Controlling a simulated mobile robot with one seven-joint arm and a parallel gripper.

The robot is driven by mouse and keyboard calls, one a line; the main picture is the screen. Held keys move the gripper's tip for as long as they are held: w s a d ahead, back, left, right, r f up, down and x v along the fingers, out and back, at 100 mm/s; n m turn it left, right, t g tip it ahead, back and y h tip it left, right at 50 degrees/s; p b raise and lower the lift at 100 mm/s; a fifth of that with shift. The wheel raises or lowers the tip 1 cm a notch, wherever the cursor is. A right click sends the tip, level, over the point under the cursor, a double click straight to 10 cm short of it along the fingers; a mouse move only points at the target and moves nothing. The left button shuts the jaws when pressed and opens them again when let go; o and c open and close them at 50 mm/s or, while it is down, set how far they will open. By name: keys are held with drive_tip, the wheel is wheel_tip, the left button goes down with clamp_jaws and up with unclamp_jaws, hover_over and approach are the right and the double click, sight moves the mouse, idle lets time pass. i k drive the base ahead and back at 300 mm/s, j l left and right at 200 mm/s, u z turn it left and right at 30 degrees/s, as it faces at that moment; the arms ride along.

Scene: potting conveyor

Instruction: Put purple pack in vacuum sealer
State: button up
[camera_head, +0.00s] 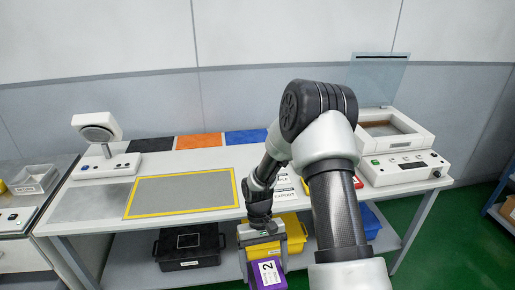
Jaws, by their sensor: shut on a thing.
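The purple pack (258,284) has a white label with a "2". It is at the bottom of the head view, partly cut off by the frame edge. My gripper (264,263) points down in front of the table's front edge, with its fingers shut on the purple pack. The vacuum sealer (405,166) is a white machine at the right end of the table. Its clear lid (379,80) stands raised, and a brown-floored chamber shows. The gripper and pack are well to the left of the sealer and nearer the camera.
A yellow-bordered grey mat (180,194) lies on the table (82,215). Black, orange and blue patches line the back edge. A white device (100,147) stands at the left. Labelled cards and a red item (357,182) are beside my arm. Black (188,247), yellow and blue bins are below.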

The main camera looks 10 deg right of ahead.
sight(381, 134)
drive_tip(key=l, duration=1.45)
drive_tip(key=l+z, duration=0.1)
drive_tip(key=l, duration=1.35)
drive_tip(key=i, duration=0.05)
